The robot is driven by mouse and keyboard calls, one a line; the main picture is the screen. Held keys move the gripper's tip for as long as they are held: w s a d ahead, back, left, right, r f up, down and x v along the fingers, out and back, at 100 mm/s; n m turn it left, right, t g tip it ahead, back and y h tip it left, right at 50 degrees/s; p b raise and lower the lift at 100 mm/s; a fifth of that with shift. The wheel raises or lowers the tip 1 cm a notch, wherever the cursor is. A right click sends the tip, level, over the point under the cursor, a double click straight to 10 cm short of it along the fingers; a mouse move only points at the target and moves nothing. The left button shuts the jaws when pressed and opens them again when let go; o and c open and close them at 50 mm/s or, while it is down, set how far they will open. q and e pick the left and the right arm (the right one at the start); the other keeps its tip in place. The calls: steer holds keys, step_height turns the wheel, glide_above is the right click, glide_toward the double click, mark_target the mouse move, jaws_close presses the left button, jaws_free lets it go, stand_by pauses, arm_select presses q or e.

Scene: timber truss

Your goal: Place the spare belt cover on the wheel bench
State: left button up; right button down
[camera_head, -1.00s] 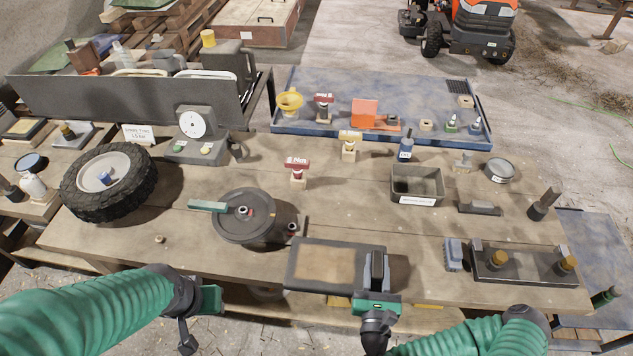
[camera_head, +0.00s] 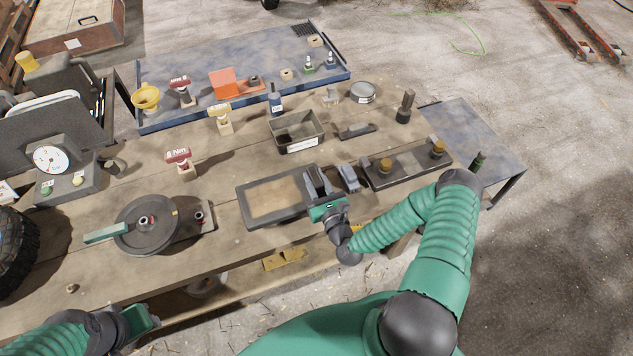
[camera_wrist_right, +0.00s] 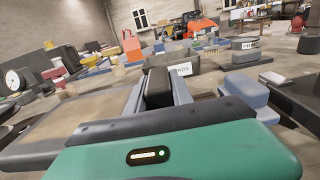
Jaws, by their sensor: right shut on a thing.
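The belt cover appears to be the flat dark rectangular piece with a tan middle (camera_head: 245,214), over the front middle of the wooden wheel bench (camera_head: 222,250). Whether it touches the bench top or hangs just above it, I cannot tell. My right gripper (camera_head: 317,186) is shut at its right end on a dark upright part. In the right wrist view a black rounded block (camera_wrist_right: 158,88) stands between the fingers, and the cover (camera_wrist_right: 70,125) spreads out to the left. My left gripper (camera_head: 143,318) is low at the front left, off the bench; its fingers are unclear.
A grey-blue block (camera_head: 348,178) and a dark tray with brass knobs (camera_head: 410,166) sit close right of my right gripper. A round dark disc (camera_head: 147,235) lies to the left. A grey bin (camera_head: 294,132) stands behind. The tyre (camera_head: 14,252) is cut off at left.

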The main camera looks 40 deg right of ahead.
steer(key=shift+w+d+f, duration=0.1)
steer(key=shift+w+f, duration=0.05)
steer(key=shift+w, duration=0.1)
step_height(320, 180, down, 2)
steer(key=shift+f, duration=0.4)
steer(key=shift+d+f, duration=0.15)
steer(key=shift+d, duration=0.1)
steer(key=c, duration=1.5)
jaws_free()
steer(key=shift+f, duration=0.1)
steer(key=shift+c, duration=0.2)
steer(key=o, duration=0.4)
steer(key=shift+s, duration=0.1)
arm_select(q)
steer(key=shift+a+r, duration=0.2)
steer(key=shift+a, duration=0.1)
arm_select(e)
steer(key=shift+a, duration=0.2)
